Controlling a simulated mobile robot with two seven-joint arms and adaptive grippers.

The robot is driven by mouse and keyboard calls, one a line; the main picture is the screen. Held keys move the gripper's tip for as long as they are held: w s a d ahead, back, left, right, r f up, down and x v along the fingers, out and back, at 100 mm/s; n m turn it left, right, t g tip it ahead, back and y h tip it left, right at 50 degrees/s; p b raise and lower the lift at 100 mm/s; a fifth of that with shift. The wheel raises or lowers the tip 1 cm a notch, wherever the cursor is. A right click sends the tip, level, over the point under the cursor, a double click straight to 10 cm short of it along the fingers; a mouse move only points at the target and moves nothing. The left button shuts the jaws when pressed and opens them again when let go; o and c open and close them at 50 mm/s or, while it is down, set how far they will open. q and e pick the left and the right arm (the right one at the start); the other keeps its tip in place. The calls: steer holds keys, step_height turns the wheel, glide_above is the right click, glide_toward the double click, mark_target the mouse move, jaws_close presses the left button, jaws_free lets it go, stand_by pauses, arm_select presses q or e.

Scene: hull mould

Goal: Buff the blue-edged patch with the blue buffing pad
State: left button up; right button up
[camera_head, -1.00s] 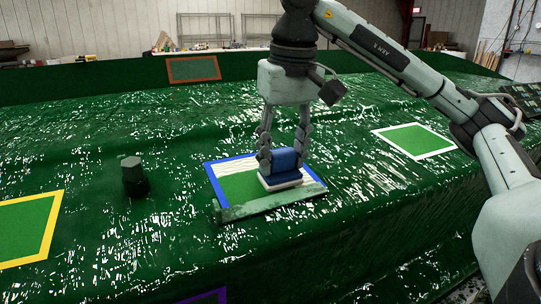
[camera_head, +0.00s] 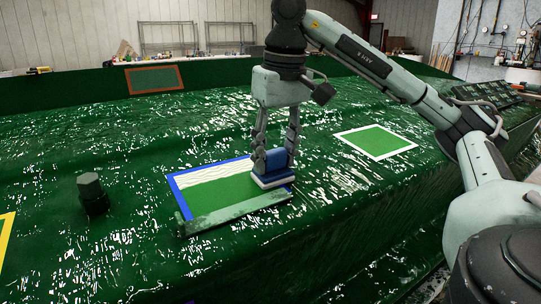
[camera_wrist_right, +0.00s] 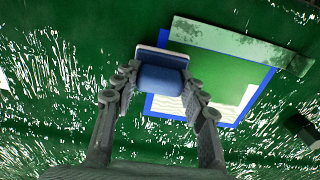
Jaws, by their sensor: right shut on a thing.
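The blue buffing pad (camera_head: 274,162), a blue block on a pale base, is held pale side down by my right gripper (camera_head: 275,150). The pad also shows between the fingers in the right wrist view (camera_wrist_right: 161,75). It is at the right end of the blue-edged patch (camera_head: 225,188), over its edge; I cannot tell whether it presses on the surface. The patch is green inside, with a whitish wavy band along its far side. The band also shows in the right wrist view (camera_wrist_right: 228,113). The pad hides the patch's right corner. My left gripper is not in view.
A mottled green strip (camera_head: 235,212) runs along the patch's near edge. A dark knob-like object (camera_head: 92,194) stands to the left. White-edged (camera_head: 376,141), yellow-edged (camera_head: 5,240) and brown-edged (camera_head: 155,78) patches lie elsewhere on the glossy green hull mould.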

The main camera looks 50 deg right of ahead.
steer(key=shift+w+d+r+p, duration=0.1)
steer(key=shift+w+d+p, duration=0.1)
steer(key=shift+w, duration=0.4)
steer(key=shift+w+d+r+p, duration=0.1)
steer(key=shift+w+p, duration=0.05)
steer(key=shift+w, duration=0.4)
steer(key=shift+a+f, duration=0.1)
